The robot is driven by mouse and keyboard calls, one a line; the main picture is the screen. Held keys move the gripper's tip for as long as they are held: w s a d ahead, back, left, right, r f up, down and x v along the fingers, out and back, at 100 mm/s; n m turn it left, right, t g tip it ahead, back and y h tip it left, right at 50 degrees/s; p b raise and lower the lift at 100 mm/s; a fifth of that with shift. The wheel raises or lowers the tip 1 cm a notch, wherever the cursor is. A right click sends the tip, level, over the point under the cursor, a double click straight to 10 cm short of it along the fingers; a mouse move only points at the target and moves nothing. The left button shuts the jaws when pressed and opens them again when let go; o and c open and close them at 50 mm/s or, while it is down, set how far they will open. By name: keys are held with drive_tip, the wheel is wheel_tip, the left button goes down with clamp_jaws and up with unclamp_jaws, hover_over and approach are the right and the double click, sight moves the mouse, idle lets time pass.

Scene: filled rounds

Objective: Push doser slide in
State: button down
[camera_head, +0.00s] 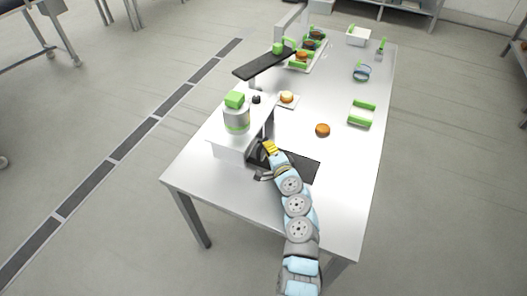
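The doser stands on the near left part of the white table. It has a white housing (229,151) with a clear canister (236,123) and a green block (235,100) on top. My gripper (262,160) is low at the right side of the housing, by its black opening. A small yellow piece (269,147) shows at the gripper, close to the housing; I cannot tell whether it belongs to the slide or to the gripper. The slide itself is not clearly visible, and the fingers are too small and dark to read.
A black mat (305,167) lies under my arm. A brown round (322,130) lies on the table (340,190), and another sits on a small white plate (287,103). A green-edged white holder (361,114) is right. A dark raised plate (262,66) and a tray with rounds are behind.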

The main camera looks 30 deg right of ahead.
drive_tip(key=shift+a, duration=0.1)
drive_tip(key=shift+s, duration=0.1)
drive_tip(key=s+d, duration=0.1)
drive_tip(key=s+d+r, duration=0.1)
drive_tip(key=s, duration=0.1)
drive_tip(key=shift+s+d, duration=0.1)
drive_tip(key=shift+d, duration=0.2)
drive_tip(key=s+p, duration=0.1)
drive_tip(key=s, duration=0.2)
drive_tip(key=s+a+p, duration=0.1)
drive_tip(key=s, duration=0.2)
drive_tip(key=s+r+p, duration=0.1)
drive_tip(key=s, duration=0.2)
drive_tip(key=shift+s+a+r, duration=0.1)
drive_tip(key=shift+s+a, duration=0.15)
drive_tip(key=shift+s, duration=0.1)
